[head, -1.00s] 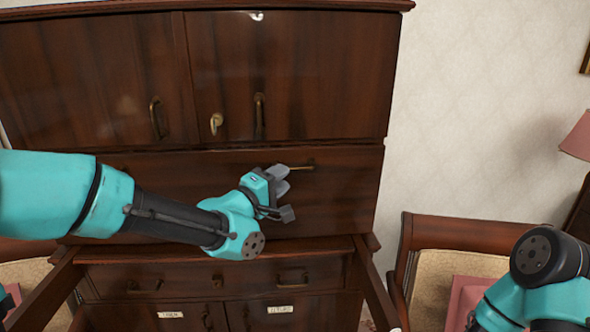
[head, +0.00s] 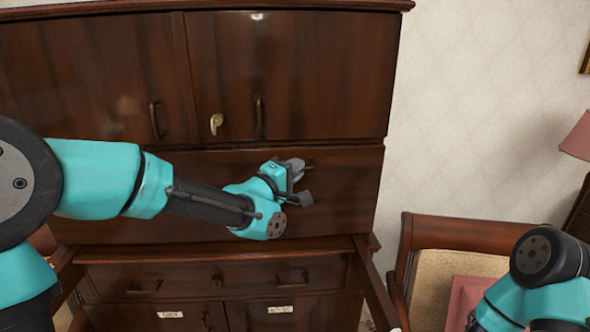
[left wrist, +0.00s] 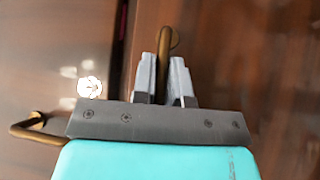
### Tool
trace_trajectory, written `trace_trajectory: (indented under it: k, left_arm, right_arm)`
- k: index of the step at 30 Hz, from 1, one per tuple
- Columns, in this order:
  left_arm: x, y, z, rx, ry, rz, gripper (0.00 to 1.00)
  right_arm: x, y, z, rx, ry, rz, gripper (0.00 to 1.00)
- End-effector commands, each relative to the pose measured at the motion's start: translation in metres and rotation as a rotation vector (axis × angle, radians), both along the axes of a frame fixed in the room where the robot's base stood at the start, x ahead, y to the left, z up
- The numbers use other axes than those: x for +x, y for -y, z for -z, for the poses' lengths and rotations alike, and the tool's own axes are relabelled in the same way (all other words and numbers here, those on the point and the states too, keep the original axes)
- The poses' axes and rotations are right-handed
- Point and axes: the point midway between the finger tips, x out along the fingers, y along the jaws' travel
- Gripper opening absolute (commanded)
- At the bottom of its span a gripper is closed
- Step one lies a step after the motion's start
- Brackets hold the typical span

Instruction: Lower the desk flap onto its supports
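The desk flap (head: 345,200) is the wide dark wooden panel below the upper doors. It stands upright, flush with the cabinet front. My left gripper (head: 298,172) is at the flap's right part, at its brass handle (head: 309,164). In the left wrist view the handle (left wrist: 168,40) lies between the fingers of the left gripper (left wrist: 163,75) with almost no gap, and they look shut on it. Two supports are pulled out below the flap: the right one (head: 374,288) shows clearly, the left one (head: 66,280) is partly hidden by my left arm. My right gripper is out of view.
Above the flap are two doors with brass handles (head: 158,118) and a key (head: 216,122). A drawer (head: 240,279) and labelled doors lie below, between the supports. A chair (head: 440,240) stands at the right, near my right arm. The wall beside the cabinet is clear.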

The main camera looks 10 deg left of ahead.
Motion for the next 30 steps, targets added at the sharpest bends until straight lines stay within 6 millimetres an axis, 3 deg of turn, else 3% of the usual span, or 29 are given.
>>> trace_trajectory:
  k: [4,20,30]
  left_arm:
    - [0.0,0.0,0.0,0.0,0.0,0.0,0.0]
    - [-0.003,0.001,0.001,0.002,0.01,0.0,0.0]
    - [-0.031,0.009,0.011,0.035,0.121,0.003,0.0]
  right_arm:
    - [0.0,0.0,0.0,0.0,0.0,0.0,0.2]
    - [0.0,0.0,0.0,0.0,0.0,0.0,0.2]
    - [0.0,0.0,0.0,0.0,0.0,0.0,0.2]
